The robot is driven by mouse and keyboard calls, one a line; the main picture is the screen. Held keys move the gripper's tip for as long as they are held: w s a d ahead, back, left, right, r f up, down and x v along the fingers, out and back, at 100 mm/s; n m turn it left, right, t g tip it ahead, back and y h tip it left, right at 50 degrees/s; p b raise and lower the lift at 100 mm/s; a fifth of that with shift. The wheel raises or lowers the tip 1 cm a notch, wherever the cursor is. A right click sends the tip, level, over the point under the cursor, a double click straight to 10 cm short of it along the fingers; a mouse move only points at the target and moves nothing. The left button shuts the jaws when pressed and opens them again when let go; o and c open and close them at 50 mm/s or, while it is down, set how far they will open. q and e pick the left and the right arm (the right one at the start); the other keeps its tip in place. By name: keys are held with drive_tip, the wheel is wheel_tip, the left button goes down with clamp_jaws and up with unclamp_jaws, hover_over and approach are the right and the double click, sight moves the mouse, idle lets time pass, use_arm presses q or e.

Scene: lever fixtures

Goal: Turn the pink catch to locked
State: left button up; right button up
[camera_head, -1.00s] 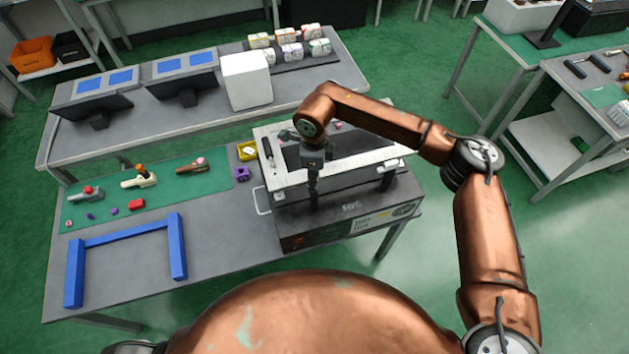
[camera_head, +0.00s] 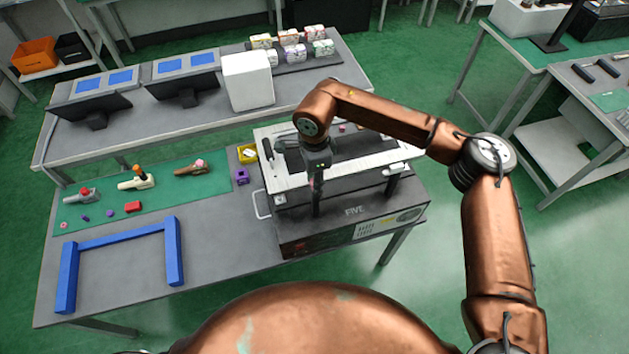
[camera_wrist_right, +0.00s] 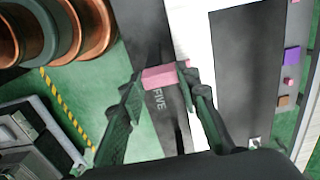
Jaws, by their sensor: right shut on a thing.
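The pink catch (camera_wrist_right: 160,77) shows in the right wrist view as a small pink block between the fingertips of my right gripper (camera_wrist_right: 163,82). The fingers are shut on it, one on each side. In the head view my right gripper (camera_head: 316,205) points down at the front of the dark box marked FIVE (camera_head: 355,235), and the catch is hidden behind the fingers. I cannot read any locked mark or the catch's exact angle. My left gripper is not in view.
A white frame (camera_head: 290,182) lies across the top of the box. A metal handle (camera_head: 261,204) sticks out at its left. Left of it are a blue bracket (camera_head: 174,255) and a green mat (camera_head: 102,202) with several small lever fixtures. Bare table lies between.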

drive_tip(key=o, duration=1.2)
drive_tip(key=shift+c, duration=0.2)
wheel_tip(320, 180, up, 12)
drive_tip(key=shift+a, duration=0.1)
